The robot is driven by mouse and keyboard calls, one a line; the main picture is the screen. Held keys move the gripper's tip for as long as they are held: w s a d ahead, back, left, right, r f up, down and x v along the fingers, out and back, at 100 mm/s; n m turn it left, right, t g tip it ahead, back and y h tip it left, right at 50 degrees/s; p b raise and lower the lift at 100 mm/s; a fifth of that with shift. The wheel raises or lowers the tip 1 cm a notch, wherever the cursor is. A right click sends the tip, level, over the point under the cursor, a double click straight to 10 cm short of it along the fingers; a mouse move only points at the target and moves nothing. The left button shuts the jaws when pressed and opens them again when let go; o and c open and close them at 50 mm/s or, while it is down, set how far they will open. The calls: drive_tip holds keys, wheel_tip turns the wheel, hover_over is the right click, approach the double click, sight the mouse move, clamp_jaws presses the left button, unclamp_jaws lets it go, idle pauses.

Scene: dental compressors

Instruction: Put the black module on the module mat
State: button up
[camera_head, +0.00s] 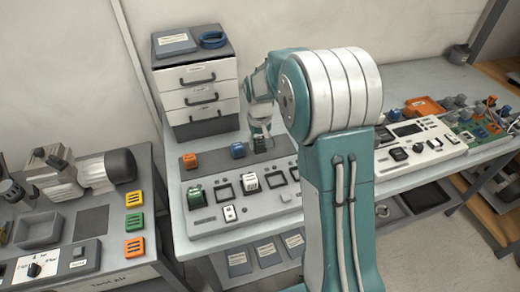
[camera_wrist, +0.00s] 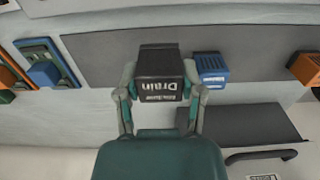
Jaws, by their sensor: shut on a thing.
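The black module (camera_wrist: 160,65), with the white word "Drain", is held between the fingers of my gripper (camera_wrist: 160,88) in the wrist view. In the head view the black module (camera_head: 263,146) is partly hidden under my gripper (camera_head: 260,137). The module mat appears to be the dark grey strip (camera_head: 214,158) behind the control panel; it also shows in the wrist view (camera_wrist: 105,58). The module is over or at this strip, beside a blue module (camera_head: 238,150). I cannot tell whether it touches the mat. An orange module (camera_head: 190,160) sits at the strip's left end.
A white drawer cabinet (camera_head: 198,95) stands close behind the strip. The control panel (camera_head: 215,222) with a green module (camera_head: 195,196) and a white module (camera_head: 250,183) lies in front. A second panel (camera_head: 425,155) is at right. A side bench with a motor (camera_head: 110,168) is at left.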

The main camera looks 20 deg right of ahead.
sight(258, 158)
drive_tip(key=shift+w+a+f, duration=0.1)
drive_tip(key=shift+w+f, duration=0.3)
drive_tip(key=shift+f, duration=0.2)
drive_tip(key=f, duration=0.3)
drive_tip(key=shift+w+a, duration=0.1)
drive_tip(key=shift+a, duration=0.1)
drive_tip(key=shift+d+f, duration=0.1)
drive_tip(key=shift+f, duration=0.05)
drive_tip(key=shift+d, duration=0.25)
drive_tip(key=o, duration=1.2)
drive_tip(key=shift+a, duration=0.2)
